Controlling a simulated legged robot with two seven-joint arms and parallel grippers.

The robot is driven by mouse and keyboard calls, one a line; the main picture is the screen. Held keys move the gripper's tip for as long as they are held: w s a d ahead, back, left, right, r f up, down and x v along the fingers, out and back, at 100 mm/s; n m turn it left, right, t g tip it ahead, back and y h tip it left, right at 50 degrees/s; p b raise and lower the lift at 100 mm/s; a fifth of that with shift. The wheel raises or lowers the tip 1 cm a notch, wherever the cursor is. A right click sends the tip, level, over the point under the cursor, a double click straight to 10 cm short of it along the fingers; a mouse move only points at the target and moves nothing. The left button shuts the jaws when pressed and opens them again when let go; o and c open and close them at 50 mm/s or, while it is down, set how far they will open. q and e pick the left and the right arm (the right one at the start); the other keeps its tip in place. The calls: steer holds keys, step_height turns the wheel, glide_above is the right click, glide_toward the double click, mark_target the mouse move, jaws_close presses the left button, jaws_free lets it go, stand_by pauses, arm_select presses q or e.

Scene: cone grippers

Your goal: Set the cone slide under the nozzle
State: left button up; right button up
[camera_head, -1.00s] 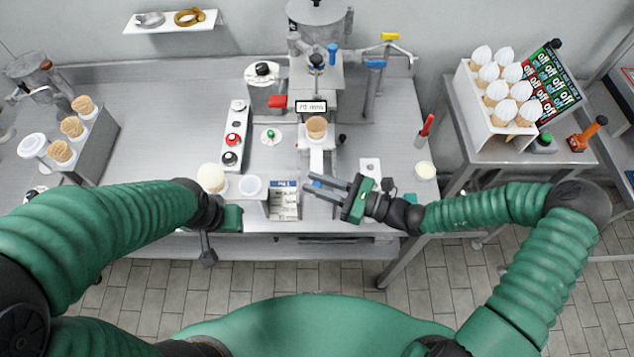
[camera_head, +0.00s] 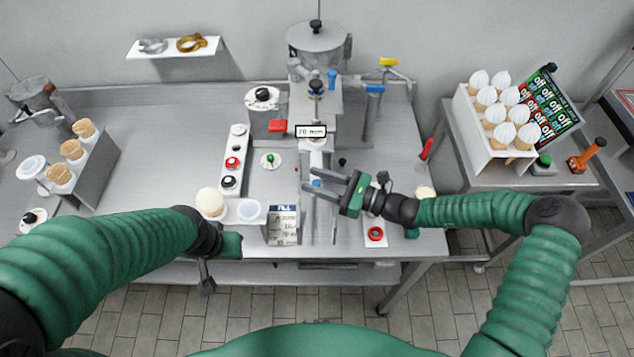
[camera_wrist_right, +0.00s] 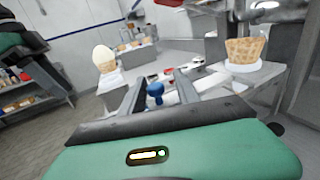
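The cone slide is a pale strip (camera_head: 317,161) below the dispensing machine (camera_head: 318,95). Its waffle cone (camera_wrist_right: 247,50) stands upright on a white disc in the right wrist view; in the head view I cannot make the cone out below the display sign. The nozzle is not clearly visible. My right gripper (camera_head: 322,183) is open, fingers pointing left. A blue knob (camera_head: 316,182) sits between the fingers with gaps beside it; it also shows in the right wrist view (camera_wrist_right: 155,90).
A notice card (camera_head: 283,225) and white cups stand left of the right gripper. A panel with a red ring (camera_head: 376,234) lies just in front of it. A rack of white-topped cones (camera_head: 500,115) is at the right, a holder of plain cones (camera_head: 85,170) at the left.

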steer(key=shift+w, duration=0.1)
steer(key=shift+s, duration=0.2)
steer(key=b+v, duration=0.2)
steer(key=v, duration=1.4)
steer(key=shift+d, duration=0.45)
steer(key=shift+a+f, duration=0.1)
